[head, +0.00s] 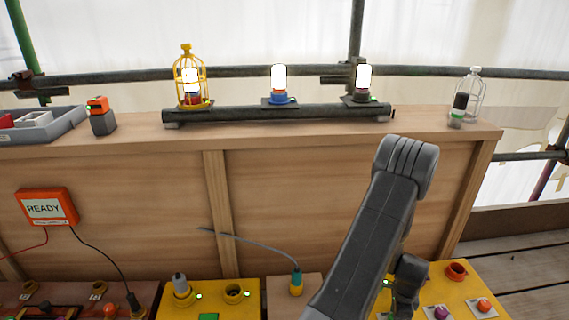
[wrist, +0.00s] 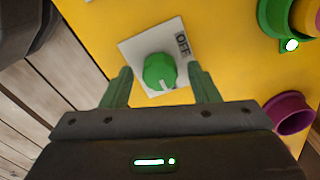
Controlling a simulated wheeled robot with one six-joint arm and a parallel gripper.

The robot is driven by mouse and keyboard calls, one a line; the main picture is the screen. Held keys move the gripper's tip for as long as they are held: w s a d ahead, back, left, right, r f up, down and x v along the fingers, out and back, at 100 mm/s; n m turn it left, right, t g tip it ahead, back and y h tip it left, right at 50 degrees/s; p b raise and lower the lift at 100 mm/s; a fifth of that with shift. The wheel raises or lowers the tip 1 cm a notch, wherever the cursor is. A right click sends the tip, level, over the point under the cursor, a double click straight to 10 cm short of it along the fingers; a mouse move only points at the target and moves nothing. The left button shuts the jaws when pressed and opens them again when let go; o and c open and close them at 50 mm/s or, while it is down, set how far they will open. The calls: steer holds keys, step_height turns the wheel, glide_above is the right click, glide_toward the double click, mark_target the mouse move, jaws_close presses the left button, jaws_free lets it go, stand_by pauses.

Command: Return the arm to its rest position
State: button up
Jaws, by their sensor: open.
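My arm (head: 378,220) rises in the right half of the head view, reaching over the yellow panel at the bottom right. My gripper (wrist: 159,70) shows in the wrist view with its two green fingers apart, one on each side of a green knob (wrist: 158,72). A gap shows between each finger and the knob, and nothing is held. The knob sits on a white plate (wrist: 132,50) marked OFF, on the yellow panel (wrist: 225,70). In the head view my fingers cannot be made out.
A wooden bench (head: 310,190) stands behind the panels. A loose cable (head: 255,242) rises near my arm.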

steer(key=n, duration=0.3)
steer(key=shift+n, duration=0.3)
stand_by(0.4)
